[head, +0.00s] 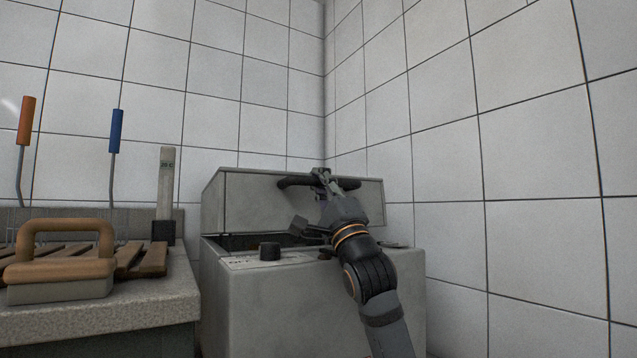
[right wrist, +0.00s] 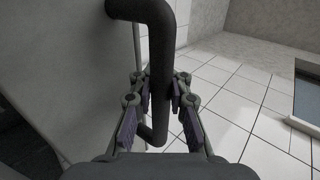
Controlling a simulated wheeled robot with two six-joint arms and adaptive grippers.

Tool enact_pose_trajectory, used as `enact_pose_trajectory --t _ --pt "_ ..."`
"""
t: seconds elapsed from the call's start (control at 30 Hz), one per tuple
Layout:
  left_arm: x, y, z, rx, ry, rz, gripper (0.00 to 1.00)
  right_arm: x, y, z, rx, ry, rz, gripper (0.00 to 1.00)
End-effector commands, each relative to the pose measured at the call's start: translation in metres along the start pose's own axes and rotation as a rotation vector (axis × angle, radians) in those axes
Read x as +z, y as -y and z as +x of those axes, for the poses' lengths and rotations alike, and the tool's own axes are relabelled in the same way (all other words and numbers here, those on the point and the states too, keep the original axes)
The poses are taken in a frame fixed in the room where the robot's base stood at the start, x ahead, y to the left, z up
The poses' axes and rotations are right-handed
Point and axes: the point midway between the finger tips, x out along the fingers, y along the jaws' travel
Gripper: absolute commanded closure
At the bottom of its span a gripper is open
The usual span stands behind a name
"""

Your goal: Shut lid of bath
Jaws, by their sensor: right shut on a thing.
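The bath (head: 300,305) is a grey box against the tiled corner. Its lid (head: 240,203) stands raised, and a dark opening (head: 238,242) shows between lid and body. A black bar handle (head: 295,182) runs across the lid's face. My right gripper (head: 321,180) is shut on this handle near its middle. In the right wrist view, the handle (right wrist: 162,45) passes between the fingers of the gripper (right wrist: 162,92). My right forearm hides part of the bath's front and opening. My left gripper is not in view.
A black knob (head: 269,251) sits on the bath's front top edge. To the left, a stone-topped counter (head: 150,303) carries a wooden-handled block (head: 60,290), a slatted wooden rack (head: 152,258), an upright cylinder (head: 166,185) and orange- and blue-handled tools (head: 116,132). Tiled walls stand close behind and right.

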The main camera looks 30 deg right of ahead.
Motion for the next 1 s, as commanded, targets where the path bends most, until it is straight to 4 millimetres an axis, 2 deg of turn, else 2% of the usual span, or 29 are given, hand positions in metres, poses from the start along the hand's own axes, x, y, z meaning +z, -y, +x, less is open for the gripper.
enact_pose_trajectory --t 0.37,0.4,0.57,0.87,1.0 --pt "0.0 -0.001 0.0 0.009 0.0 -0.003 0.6 0.001 0.004 0.0 -0.009 0.002 -0.001 1.0" --pt "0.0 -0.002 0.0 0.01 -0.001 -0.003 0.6 0.001 0.004 0.0 -0.009 0.002 -0.001 0.82" --pt "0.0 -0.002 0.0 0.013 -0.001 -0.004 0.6 0.001 0.003 0.0 -0.007 0.002 -0.001 0.6" --pt "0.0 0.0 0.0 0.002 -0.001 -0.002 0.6 0.0 0.001 -0.001 -0.003 0.001 -0.001 0.59" --pt "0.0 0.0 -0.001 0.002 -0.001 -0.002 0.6 -0.001 0.0 -0.017 -0.001 0.0 -0.008 0.59"
